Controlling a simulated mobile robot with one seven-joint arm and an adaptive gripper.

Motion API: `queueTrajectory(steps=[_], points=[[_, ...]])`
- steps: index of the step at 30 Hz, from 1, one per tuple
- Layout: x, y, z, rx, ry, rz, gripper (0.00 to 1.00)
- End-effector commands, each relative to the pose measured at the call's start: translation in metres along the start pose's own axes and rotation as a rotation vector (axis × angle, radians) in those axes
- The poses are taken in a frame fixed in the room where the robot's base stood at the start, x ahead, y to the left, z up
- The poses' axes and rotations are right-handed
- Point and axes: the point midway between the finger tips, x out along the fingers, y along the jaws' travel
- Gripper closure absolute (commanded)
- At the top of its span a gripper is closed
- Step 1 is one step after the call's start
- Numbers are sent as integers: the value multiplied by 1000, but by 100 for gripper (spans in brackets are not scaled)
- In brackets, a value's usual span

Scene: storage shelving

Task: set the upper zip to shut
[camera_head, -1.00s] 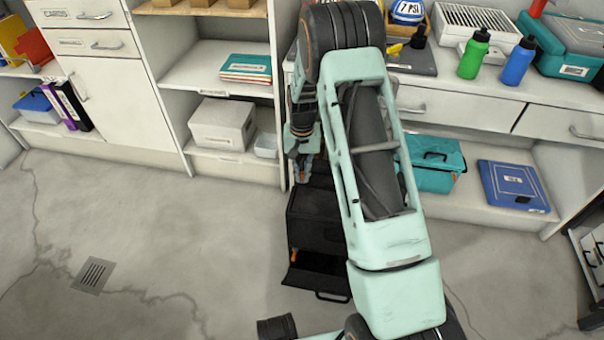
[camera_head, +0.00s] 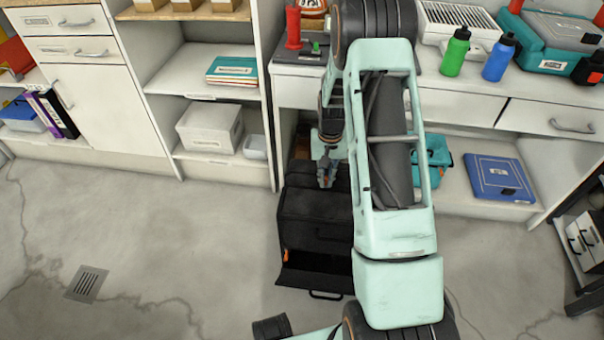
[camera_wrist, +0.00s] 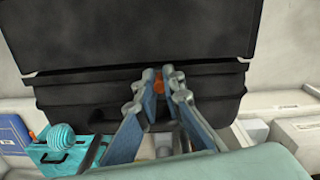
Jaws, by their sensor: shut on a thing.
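A black case (camera_head: 312,205) stands on the floor below the workbench. It also fills the upper part of the wrist view (camera_wrist: 150,40). My gripper (camera_head: 327,178) is over the upper part of the case in the head view. In the wrist view my gripper (camera_wrist: 161,80) has its fingertips close together around a small orange pull (camera_wrist: 158,86), at the seam between the case's two dark sections. The fingers hide most of the pull. A lower front flap (camera_head: 315,282) of the case hangs open, with another orange tag (camera_head: 286,256) at its left side.
My arm covers the right side of the case in the head view. A shelf unit (camera_head: 275,170) stands close on the left. A teal toolbox (camera_head: 437,160) and a blue box (camera_head: 498,178) lie on the low shelf to the right. The floor at front left is clear.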

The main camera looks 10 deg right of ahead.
Motion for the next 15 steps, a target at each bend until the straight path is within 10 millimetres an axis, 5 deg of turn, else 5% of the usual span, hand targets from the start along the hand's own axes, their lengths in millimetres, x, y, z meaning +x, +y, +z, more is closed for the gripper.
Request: queueTrajectory(steps=[6,15], points=[[-1,78,16,9,-2,0,100],[-1,155,32,4,-2,0,100]])
